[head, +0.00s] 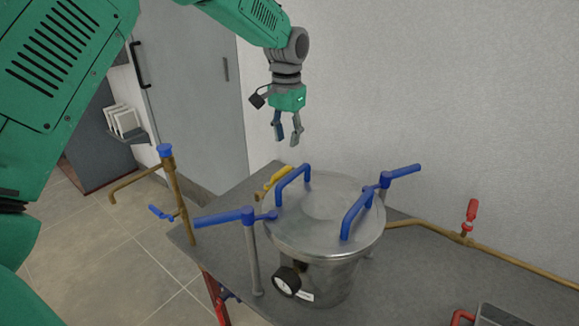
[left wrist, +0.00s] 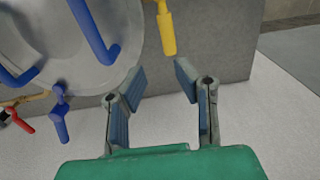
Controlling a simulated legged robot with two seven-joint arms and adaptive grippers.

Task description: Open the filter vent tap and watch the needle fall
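The filter (head: 325,280) is a steel vessel with a round lid on the grey table. The yellow tap handle (head: 278,176) sits at the lid's far-left edge; it also shows in the left wrist view (left wrist: 166,32), beyond my fingers. The pressure gauge (head: 286,281) is on the vessel's front; its needle is too small to read. My left gripper (head: 288,140) points down, open and empty, above and behind the yellow handle, apart from it. It also shows in the left wrist view (left wrist: 160,82). My right gripper is not in view.
Blue lid handles (head: 357,211) and blue clamp levers (head: 225,217) stick up and out around the lid. A brass pipe with a red-handled valve (head: 471,216) runs right. A brass standpipe (head: 177,190) with blue handles stands left. The wall (head: 430,90) is close behind the table.

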